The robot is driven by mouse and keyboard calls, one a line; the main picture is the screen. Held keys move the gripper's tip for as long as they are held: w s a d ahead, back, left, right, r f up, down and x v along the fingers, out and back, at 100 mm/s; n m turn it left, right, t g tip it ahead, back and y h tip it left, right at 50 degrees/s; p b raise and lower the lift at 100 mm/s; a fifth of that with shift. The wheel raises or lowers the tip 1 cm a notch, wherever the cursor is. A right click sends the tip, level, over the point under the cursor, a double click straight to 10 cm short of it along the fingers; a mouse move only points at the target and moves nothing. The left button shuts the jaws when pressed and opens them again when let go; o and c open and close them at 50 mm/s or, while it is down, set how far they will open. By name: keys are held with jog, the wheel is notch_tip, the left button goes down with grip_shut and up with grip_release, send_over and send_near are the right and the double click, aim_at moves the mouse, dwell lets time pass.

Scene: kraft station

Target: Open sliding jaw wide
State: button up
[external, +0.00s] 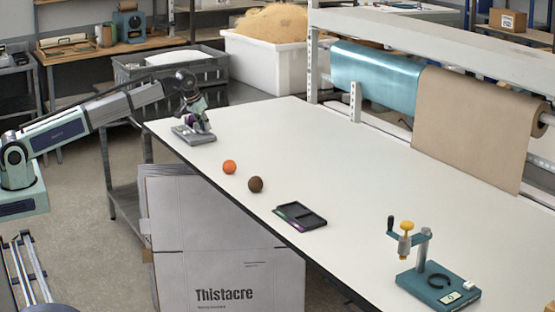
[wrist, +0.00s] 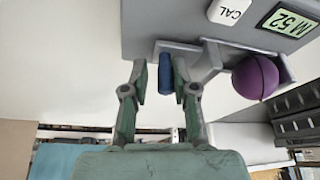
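A grey gauge device (external: 195,135) lies on the far left end of the white table. In the wrist view its grey body (wrist: 165,22) bears a white CAL key and a green M 52 label. A grey sliding jaw (wrist: 208,58) stands beside a purple ball (wrist: 256,78), with a second grey jaw (wrist: 283,67) on the ball's other side. A blue cylindrical grip (wrist: 166,75) sticks out on the left of the sliding jaw. My gripper (wrist: 161,78) has its fingers apart on either side of this grip. A gap shows on the left; right-finger contact is unclear.
An orange ball (external: 229,167), a brown ball (external: 255,184) and a dark flat tray-like device (external: 299,215) lie along the table's front edge. A teal stand (external: 438,287) is at the right. The table's middle (external: 330,165) is clear.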

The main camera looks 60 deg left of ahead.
dwell(0.4)
jog(key=v, duration=1.2)
jog(key=shift+d, duration=0.1)
